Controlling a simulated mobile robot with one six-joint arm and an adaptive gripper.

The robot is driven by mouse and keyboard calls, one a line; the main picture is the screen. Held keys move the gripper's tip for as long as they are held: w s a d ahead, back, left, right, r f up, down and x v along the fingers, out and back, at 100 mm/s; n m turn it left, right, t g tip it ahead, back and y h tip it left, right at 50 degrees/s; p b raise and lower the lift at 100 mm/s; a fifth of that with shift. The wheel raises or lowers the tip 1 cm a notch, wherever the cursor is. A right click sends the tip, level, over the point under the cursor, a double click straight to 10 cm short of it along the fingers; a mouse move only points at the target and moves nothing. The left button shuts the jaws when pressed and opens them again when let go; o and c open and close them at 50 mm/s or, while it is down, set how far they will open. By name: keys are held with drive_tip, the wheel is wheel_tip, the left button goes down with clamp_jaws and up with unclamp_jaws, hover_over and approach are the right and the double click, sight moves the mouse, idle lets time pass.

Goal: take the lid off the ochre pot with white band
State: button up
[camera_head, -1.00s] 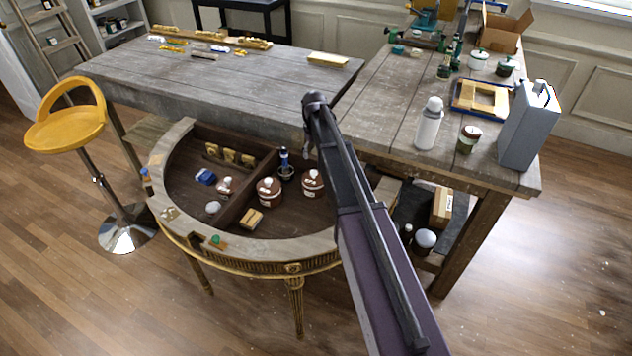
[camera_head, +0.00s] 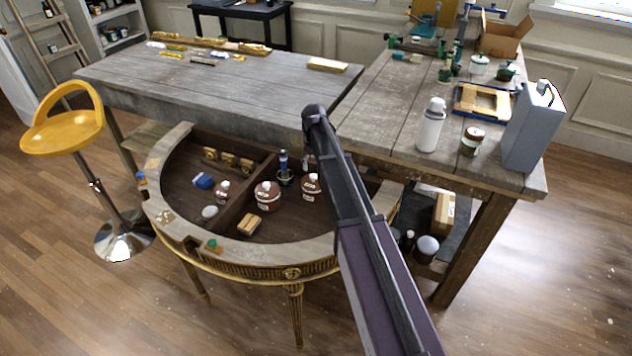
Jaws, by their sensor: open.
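Two rust-brown pots with white bands stand inside the half-round gilt console: the left pot (camera_head: 268,197) and the right pot (camera_head: 311,190). Both have lids on, with pale marks on top. I cannot tell which one is meant by ochre. My arm reaches up from the lower right and bends down at its far end. My gripper (camera_head: 306,165) shows only as a small part behind the arm, just above the right pot and apart from it as far as I can see. It appears open and empty. The arm partly hides the right pot's surroundings.
A blue-topped bottle (camera_head: 283,163) stands between the pots, behind them. The grey table (camera_head: 240,95) overhangs the console's back. A white bottle (camera_head: 431,126) stands on the right bench.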

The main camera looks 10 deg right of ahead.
sight(314, 176)
drive_tip(key=shift+f, duration=0.1)
drive_tip(key=f+b, duration=0.3)
drive_tip(key=shift+s+a+f, duration=0.15)
drive_tip(key=shift+s+f, duration=0.05)
drive_tip(key=shift+s, duration=0.2)
drive_tip(key=shift+f+b, duration=0.85)
drive_tip(key=shift+b, duration=0.3)
drive_tip(key=shift+c, duration=0.3)
clamp_jaws()
